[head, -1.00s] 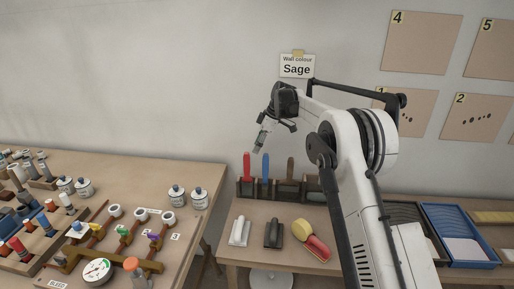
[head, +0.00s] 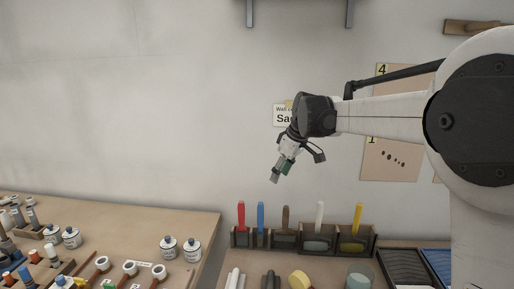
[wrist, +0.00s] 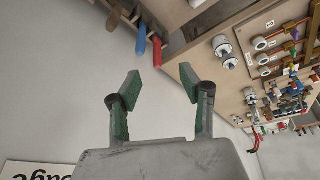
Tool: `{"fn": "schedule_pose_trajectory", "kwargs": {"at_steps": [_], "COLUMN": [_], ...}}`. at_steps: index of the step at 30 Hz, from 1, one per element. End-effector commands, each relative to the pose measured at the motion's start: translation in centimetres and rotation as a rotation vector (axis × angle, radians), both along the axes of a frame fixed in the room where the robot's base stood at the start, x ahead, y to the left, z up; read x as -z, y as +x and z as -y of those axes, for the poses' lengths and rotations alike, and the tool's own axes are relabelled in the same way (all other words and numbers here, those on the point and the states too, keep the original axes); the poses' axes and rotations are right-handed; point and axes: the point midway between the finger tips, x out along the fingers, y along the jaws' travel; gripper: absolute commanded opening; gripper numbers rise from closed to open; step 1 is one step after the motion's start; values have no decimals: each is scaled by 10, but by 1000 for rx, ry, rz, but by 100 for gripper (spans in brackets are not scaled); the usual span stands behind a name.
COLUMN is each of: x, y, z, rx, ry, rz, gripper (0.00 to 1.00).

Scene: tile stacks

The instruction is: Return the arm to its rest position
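My gripper (head: 281,172) hangs at the end of my raised arm, in front of the wall and above the rack of tools. In the wrist view my gripper (wrist: 161,82) shows two green-padded fingers spread apart with nothing between them. The gripper is open and empty. It touches nothing in either view.
A rack (head: 304,238) with several coloured-handled tools stands on the bench below. A left table (head: 120,222) holds white bottles (head: 181,248) and fittings. A "Sage" card (head: 281,115) is on the wall behind my gripper. The wall space to the left is clear.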

Motion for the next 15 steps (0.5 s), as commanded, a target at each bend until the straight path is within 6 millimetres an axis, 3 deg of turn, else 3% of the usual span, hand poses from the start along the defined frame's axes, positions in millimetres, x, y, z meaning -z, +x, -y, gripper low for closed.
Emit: {"fn": "schedule_pose_trajectory", "kwargs": {"at_steps": [6, 15], "x": [-23, -36], "y": [-61, -145], "z": [24, 54], "rx": [142, 334], "ry": [3, 19], "rz": [20, 55], "gripper": [40, 40]}}
